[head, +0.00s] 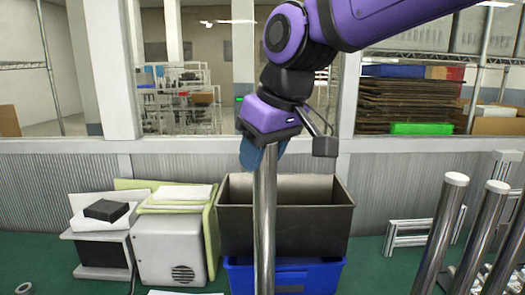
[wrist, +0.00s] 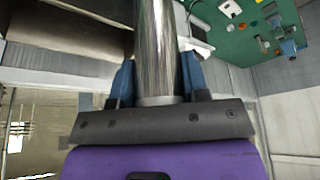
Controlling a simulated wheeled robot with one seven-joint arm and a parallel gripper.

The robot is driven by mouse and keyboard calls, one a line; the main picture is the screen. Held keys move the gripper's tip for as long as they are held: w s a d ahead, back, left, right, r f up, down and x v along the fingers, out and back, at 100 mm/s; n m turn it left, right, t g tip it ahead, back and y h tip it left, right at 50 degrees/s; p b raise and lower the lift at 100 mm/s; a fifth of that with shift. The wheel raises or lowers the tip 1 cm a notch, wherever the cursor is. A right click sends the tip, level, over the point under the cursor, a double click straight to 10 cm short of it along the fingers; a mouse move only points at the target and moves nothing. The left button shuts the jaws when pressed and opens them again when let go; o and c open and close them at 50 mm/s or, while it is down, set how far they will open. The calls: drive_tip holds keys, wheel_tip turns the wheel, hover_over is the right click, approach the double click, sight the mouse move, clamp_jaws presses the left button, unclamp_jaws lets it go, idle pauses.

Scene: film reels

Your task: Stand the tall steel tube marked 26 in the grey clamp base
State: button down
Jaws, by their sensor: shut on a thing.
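My gripper (head: 261,153) is shut on the upper end of a tall, shiny steel tube (head: 264,225). The tube hangs upright below it, and its lower end is cut off by the bottom of the head view. In the wrist view the tube (wrist: 156,45) runs between the two blue fingers, its end close to the dark palm. No number 26 is readable on it. I cannot pick out the grey clamp base for certain in either view.
Behind the tube are a dark open bin (head: 315,208) and a blue crate (head: 305,279). White boxy equipment (head: 170,250) stands left. Several upright steel tubes (head: 440,232) stand at the right. A small grey ring (head: 24,288) lies at lower left. Small items lie on green surface (wrist: 220,45).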

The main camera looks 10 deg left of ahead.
sight(261, 191)
drive_tip(key=shift+s+a+f, duration=0.1)
drive_tip(key=shift+f, duration=1.35)
drive_tip(key=shift+a+f, duration=0.1)
drive_tip(key=shift+f, duration=1.9)
drive_tip(key=c, duration=0.9)
unclamp_jaws()
drive_tip(key=shift+d, duration=0.1)
drive_tip(key=shift+v, duration=5.45)
drive_tip(key=shift+s, duration=0.1)
